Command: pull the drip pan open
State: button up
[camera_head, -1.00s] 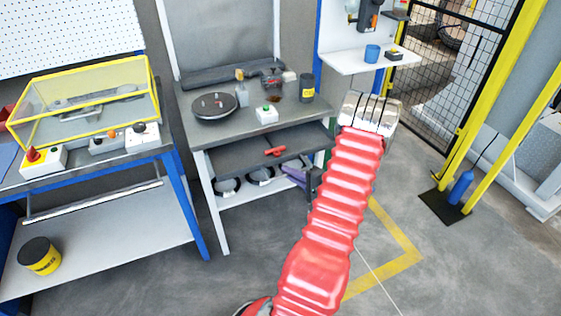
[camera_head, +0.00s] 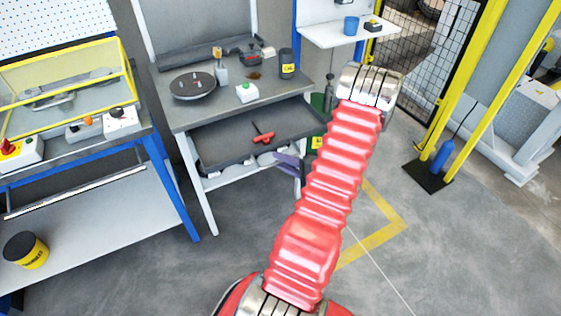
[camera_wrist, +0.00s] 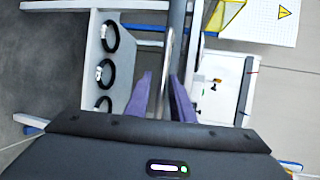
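The drip pan (camera_head: 225,146) is a dark grey tray under the top of the grey workbench. It stands partly out past the bench's front edge, with a red-handled tool (camera_head: 263,138) lying in it. My gripper (camera_head: 287,163), with purple fingers, is at the pan's front edge, right of its middle, and is partly hidden in the head view. In the wrist view its two fingers (camera_wrist: 160,88) lie on either side of a shiny metal bar (camera_wrist: 167,62), the pan's handle.
Black rings (camera_wrist: 104,74) sit on the lower shelf. A blue-legged table (camera_head: 172,185) stands left. Floor in front is clear.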

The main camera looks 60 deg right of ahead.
jog(key=shift+o, duration=0.7)
jog(key=shift+r, duration=0.1)
jog(key=shift+s, duration=0.1)
jog(key=v, duration=1.3)
jog(key=shift+s, duration=0.3)
